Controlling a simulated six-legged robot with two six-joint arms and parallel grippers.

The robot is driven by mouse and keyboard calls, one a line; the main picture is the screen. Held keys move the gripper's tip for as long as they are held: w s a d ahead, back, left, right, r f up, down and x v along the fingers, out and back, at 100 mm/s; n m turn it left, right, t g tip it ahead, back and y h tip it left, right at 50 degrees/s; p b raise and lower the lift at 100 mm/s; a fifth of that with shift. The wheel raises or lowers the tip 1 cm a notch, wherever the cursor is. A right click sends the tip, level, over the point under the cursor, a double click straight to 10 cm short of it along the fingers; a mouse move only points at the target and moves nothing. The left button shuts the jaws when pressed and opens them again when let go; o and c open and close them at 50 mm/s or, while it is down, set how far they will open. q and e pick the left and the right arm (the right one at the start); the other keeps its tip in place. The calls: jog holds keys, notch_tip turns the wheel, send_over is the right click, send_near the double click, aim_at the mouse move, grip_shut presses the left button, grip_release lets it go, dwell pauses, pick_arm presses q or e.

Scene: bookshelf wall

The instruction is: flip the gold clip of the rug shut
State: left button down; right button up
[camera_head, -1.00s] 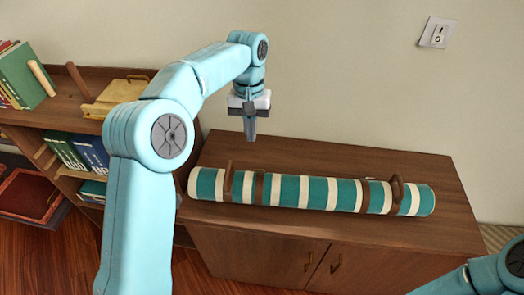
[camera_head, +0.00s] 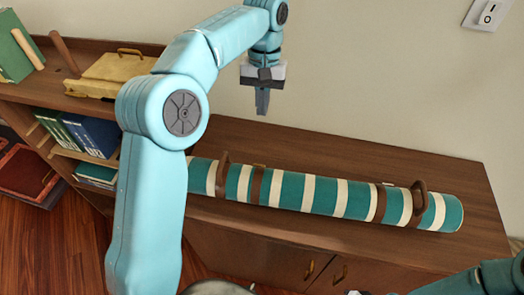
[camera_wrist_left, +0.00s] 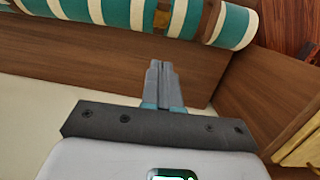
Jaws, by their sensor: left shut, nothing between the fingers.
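The rolled rug (camera_head: 325,195) is striped teal and cream and lies along the top of a brown cabinet. Two brown straps (camera_head: 257,186) (camera_head: 377,203) go around it, and two brown handles stand up from it (camera_head: 222,172) (camera_head: 418,205). In the left wrist view the rug (camera_wrist_left: 118,14) crosses the top, with a small gold-brown clip (camera_wrist_left: 162,18) by a strap. Whether the clip is open or shut is too small to tell. My left gripper (camera_head: 262,104) is shut and empty, above and behind the rug, not touching it; its fingers (camera_wrist_left: 160,75) are together in the wrist view. My right gripper is out of view.
The cabinet top (camera_head: 300,148) is clear behind the rug, up to the plain wall. A shelf at the left holds books (camera_head: 88,136) and a yellow box (camera_head: 112,75) with a handle. A light switch (camera_head: 487,13) is at the upper right.

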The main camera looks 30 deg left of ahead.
pick_arm(q)
send_near(259, 165)
jog(key=w+a+f, duration=0.1)
jog(key=w+f, duration=0.2)
jog(key=f, duration=0.1)
jog(key=shift+s+d+f+b, duration=0.2)
jog(key=shift+s+f, duration=0.3)
jog(key=shift+f, duration=0.05)
jog(key=shift+s+d+f+b, duration=0.15)
jog(key=shift+s+f, duration=0.4)
jog(key=shift+f, duration=0.05)
jog(key=shift+s+f, duration=0.3)
jog(key=shift+s, duration=0.1)
jog(key=shift+d, duration=0.15)
